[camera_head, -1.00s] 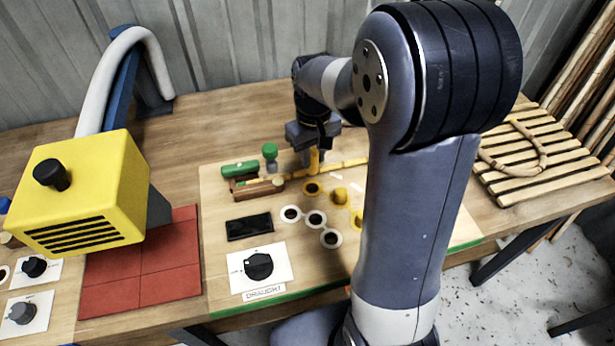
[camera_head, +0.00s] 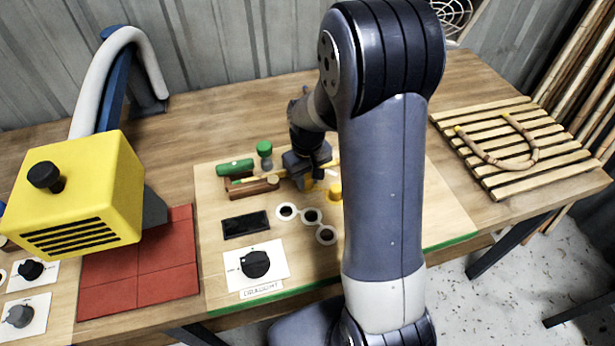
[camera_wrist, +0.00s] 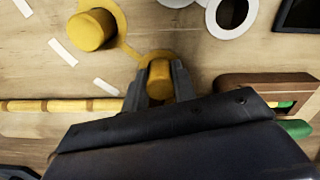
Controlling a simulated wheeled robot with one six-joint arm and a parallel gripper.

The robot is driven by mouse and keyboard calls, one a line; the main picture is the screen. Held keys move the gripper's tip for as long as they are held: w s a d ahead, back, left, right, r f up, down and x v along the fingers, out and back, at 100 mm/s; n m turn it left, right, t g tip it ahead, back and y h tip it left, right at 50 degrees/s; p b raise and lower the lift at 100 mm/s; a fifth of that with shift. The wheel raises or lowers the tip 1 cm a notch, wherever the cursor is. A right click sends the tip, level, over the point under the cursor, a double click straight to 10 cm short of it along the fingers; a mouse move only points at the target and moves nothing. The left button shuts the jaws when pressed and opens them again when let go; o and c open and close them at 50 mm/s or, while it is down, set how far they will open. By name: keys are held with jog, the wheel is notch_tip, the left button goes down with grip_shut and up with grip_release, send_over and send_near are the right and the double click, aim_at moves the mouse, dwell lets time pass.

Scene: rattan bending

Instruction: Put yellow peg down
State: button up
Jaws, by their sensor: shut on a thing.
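My gripper (camera_wrist: 160,84) is shut on a yellow peg (camera_wrist: 159,76), which stands upright between the fingertips. The peg is at a yellow ring marking (camera_wrist: 150,56) on the board; whether its foot is fully seated I cannot tell. In the head view my gripper (camera_head: 306,178) is low over the board, and the held peg (camera_head: 307,184) shows just below it. A second yellow peg (camera_wrist: 92,30) stands in the neighbouring yellow ring; it also shows in the head view (camera_head: 335,190), beside my arm.
A rattan pole (camera_wrist: 60,105) lies close behind the held peg, by a brown wooden block (camera_head: 252,187). White rings (camera_head: 311,215), a black panel (camera_head: 246,225) and a dial (camera_head: 255,264) lie in front. A slatted rack (camera_head: 520,150) is at right.

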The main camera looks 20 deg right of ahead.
aim_at(307, 177)
jog(key=o, duration=1)
jog(key=shift+f, duration=0.1)
jog(key=shift+c, duration=0.2)
notch_tip(307, 177, up, 12)
jog(key=shift+r, duration=0.2)
notch_tip(307, 177, down, 12)
jog(key=shift+s+f, duration=0.1)
jog(key=shift+r, duration=1.25)
